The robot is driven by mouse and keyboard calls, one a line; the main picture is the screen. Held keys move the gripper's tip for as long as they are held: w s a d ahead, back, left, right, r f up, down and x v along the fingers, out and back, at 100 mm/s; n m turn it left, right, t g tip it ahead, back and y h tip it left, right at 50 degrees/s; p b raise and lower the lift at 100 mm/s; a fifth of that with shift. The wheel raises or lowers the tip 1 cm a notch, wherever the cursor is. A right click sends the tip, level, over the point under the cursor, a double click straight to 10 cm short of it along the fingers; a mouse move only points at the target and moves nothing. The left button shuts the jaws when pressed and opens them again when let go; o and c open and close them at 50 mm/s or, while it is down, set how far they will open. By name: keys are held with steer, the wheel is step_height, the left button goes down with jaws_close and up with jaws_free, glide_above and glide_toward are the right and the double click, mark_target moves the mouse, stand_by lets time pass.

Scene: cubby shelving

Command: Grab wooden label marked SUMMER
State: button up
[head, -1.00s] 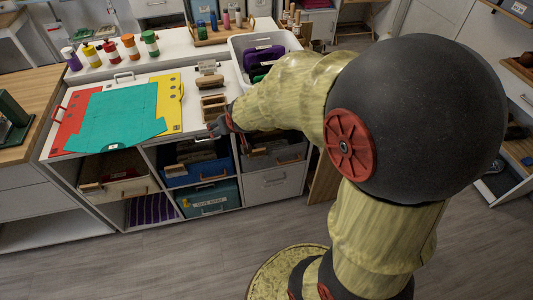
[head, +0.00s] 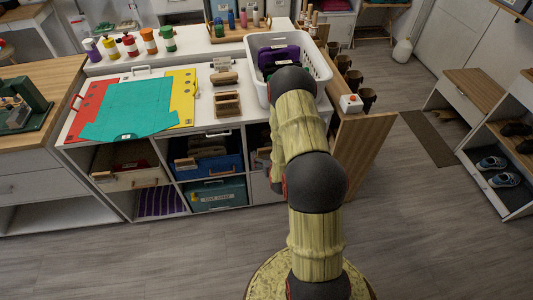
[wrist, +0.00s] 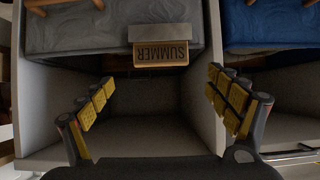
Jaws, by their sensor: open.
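The wooden label marked SUMMER (wrist: 160,54) shows in the wrist view as a small light-brown block with dark letters, upside down in the picture. It sits at the edge of a grey fabric bin (wrist: 82,30), against a grey strip. My gripper (wrist: 160,84) is open and empty. Its two yellow-padded fingers are spread wide, one to each side of the label. The label lies roughly centred between them, a little past the fingertips, and I see no contact. In the head view my own arm hides the gripper and the label.
White cubby walls stand close on both sides of the fingers in the wrist view. A blue bin (wrist: 262,22) fills the neighbouring cubby. In the head view, a white basket (head: 322,72) stands on the counter above, and a wooden side panel (head: 358,150) closes the right end.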

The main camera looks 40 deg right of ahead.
mark_target(267, 149)
steer(key=b+x, duration=0.2)
steer(key=x, duration=0.5)
steer(key=shift+w+f+b, duration=0.25)
steer(key=shift+b, duration=0.15)
steer(key=c, duration=1.1)
steer(key=shift+c, duration=0.4)
